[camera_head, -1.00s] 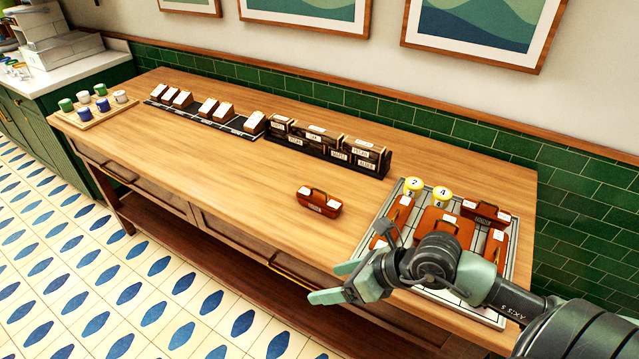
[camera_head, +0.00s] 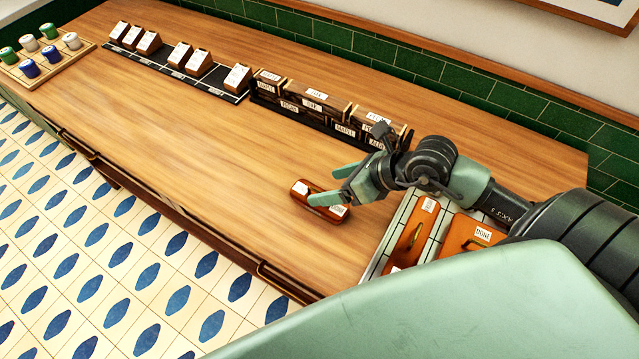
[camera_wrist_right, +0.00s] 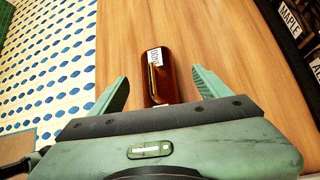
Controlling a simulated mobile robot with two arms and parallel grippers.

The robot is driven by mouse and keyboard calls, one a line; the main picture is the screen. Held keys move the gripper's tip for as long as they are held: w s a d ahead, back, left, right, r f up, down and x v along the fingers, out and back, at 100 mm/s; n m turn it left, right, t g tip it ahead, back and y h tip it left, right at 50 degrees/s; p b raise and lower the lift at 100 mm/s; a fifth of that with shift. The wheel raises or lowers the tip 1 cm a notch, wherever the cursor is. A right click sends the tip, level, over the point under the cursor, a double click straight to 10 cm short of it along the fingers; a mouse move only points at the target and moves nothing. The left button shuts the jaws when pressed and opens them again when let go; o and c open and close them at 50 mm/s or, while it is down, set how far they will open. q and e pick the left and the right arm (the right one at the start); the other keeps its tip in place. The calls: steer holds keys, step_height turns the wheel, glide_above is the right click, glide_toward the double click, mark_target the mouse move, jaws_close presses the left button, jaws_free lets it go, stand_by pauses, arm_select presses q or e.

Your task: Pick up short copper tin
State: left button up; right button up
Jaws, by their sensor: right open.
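A short copper tin (camera_head: 316,203) with a handle and white labels lies alone on the wooden table, left of the tray. In the right wrist view the tin (camera_wrist_right: 156,78) lies ahead of and between the spread fingers, with clear gaps at both sides. My right gripper (camera_head: 342,184) is open and empty, at the tin's right end in the head view. Its fingers also show in the right wrist view (camera_wrist_right: 160,90). Contact cannot be told. A green part of my own body covers the lower right. My left gripper is not seen.
A tray (camera_head: 388,238) with copper tins, one labelled DONE (camera_head: 467,238), stands to the right, partly hidden. Labelled dark boxes (camera_head: 318,102) and small tilted boxes (camera_head: 199,62) line the back. A board (camera_head: 79,62) of colored spools is far left. The table's middle is clear.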

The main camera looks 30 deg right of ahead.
mark_target(311, 192)
steer(key=shift+w+a+f, duration=0.35)
steer(key=shift+a+f, duration=0.1)
steer(key=shift+a, duration=0.05)
steer(key=shift+w+a+f+p, duration=0.15)
steer(key=shift+a+p, duration=0.15)
steer(key=shift+p, duration=0.15)
steer(key=p+x, duration=0.1)
steer(key=x, duration=0.2)
steer(key=shift+w+f, duration=0.15)
steer(key=shift+f, duration=0.2)
steer(key=shift+w+a+f, duration=0.2)
steer(key=shift+f, duration=0.15)
steer(key=shift+c, duration=0.7)
steer(key=shift+r, duration=0.1)
jaws_close()
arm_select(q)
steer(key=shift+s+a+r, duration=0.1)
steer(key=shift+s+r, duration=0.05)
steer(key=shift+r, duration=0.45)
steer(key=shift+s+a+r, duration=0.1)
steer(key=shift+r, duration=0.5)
